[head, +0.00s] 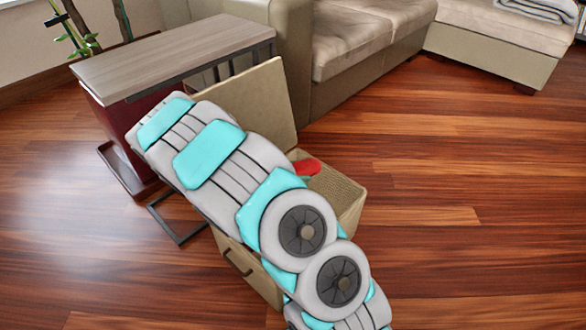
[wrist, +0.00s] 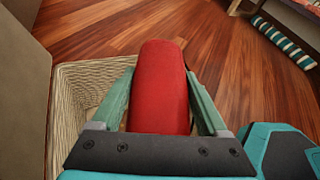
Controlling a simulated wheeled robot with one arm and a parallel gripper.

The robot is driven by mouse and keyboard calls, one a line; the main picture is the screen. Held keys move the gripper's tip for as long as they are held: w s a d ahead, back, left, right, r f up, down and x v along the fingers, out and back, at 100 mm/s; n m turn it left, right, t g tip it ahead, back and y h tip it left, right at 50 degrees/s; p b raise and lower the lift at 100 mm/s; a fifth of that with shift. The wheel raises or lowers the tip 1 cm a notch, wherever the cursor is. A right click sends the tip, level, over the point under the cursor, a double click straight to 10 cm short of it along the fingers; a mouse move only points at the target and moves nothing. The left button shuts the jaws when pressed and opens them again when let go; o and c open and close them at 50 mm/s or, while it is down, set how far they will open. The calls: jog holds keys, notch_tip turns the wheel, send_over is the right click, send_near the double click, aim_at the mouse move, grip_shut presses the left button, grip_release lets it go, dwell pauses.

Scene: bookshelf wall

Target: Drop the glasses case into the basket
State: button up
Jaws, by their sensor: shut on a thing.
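The red glasses case (wrist: 160,88) is between the two green fingers of my gripper (wrist: 160,74) in the wrist view. My gripper is shut on it. In the head view the red end of the glasses case (head: 309,167) shows past my arm, over the basket opening. The woven basket (head: 350,207) stands on the floor with its lid (head: 262,95) raised at the back. In the wrist view the basket rim (wrist: 66,88) is left of and below the case. The case and my gripper hide much of the inside.
A side table (head: 175,55) with a grey wood top stands behind and left of the basket. A beige sofa (head: 365,40) is behind it. The wood floor (head: 480,190) to the right is clear. A teal and white striped item (wrist: 285,42) shows at the wrist view's upper right.

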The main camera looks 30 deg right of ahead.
notch_tip(320, 180, down, 6)
jog(key=b, duration=0.5)
jog(key=shift+r, duration=0.1)
jog(key=o, duration=1.3)
jog(key=shift+p+v, duration=0.7)
jog(key=shift+v, duration=3.2)
